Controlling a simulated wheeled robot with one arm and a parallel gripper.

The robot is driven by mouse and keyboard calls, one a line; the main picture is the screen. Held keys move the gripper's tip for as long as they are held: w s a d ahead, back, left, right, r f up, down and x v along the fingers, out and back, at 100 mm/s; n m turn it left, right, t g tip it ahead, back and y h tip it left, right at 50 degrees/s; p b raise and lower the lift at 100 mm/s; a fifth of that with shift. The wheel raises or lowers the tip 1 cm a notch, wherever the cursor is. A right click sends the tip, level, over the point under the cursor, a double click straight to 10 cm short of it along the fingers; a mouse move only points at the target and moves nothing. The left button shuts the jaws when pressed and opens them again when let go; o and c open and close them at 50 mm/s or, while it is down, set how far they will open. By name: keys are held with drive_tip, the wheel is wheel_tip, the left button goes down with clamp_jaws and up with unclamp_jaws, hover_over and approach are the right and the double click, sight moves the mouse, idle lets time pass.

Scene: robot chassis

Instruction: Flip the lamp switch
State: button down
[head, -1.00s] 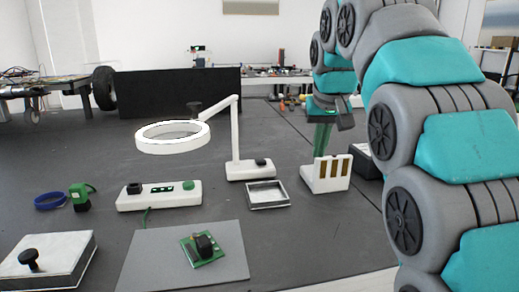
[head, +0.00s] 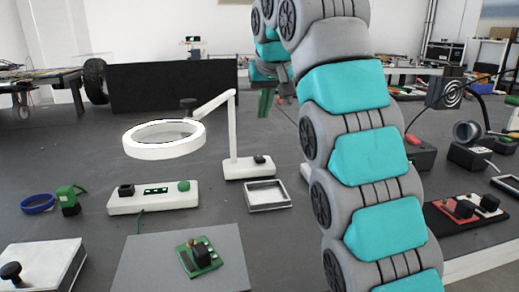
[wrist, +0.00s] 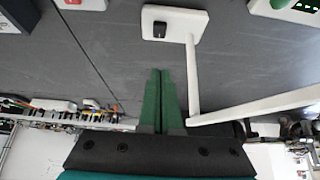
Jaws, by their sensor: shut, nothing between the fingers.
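The white ring lamp (head: 165,153) stands on the dark table in the head view, with a jointed arm, an upright post (head: 234,125) and a white base (head: 236,171). The black lamp switch (head: 260,159) sits on the base, right of the post. In the wrist view the base (wrist: 181,22) and switch (wrist: 159,29) show at the top centre. My gripper (head: 264,115) is above and behind the lamp base in the head view, apart from it. Its green fingers (wrist: 160,72) are shut together and empty in the wrist view, pointing toward the base with a gap between.
A small square tray (head: 267,208) lies in front of the lamp base. A white strip with buttons (head: 153,204) and a grey mat with a green board (head: 199,258) stand nearer. My arm hides part of the table's middle; electronics (head: 465,210) lie to the right.

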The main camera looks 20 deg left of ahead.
drive_tip(key=shift+f, duration=0.1)
drive_tip(key=b, duration=0.2)
hover_over(259, 159)
wheel_tip(259, 159, down, 9)
drive_tip(key=shift+w+r, duration=0.15)
drive_tip(key=shift+r, duration=0.05)
drive_tip(key=shift+s+d+f, duration=0.1)
drive_tip(key=shift+s+f, duration=0.1)
drive_tip(key=shift+f, duration=0.7)
drive_tip(key=shift+s+d+f, duration=0.1)
drive_tip(key=shift+s+f, duration=0.05)
drive_tip(key=shift+f, duration=0.75)
drive_tip(key=f+b, duration=0.1)
drive_tip(key=b, duration=0.2)
drive_tip(key=shift+s+d+f+t+y, duration=0.1)
drive_tip(key=shift+s+f+t+y, duration=0.1)
drive_tip(key=shift+t+y, duration=0.15)
drive_tip(key=shift+r, duration=0.3)
drive_tip(key=shift+w+a+r+p, duration=0.4)
drive_tip(key=shift+w+p, duration=0.25)
drive_tip(key=shift+p, duration=0.2)
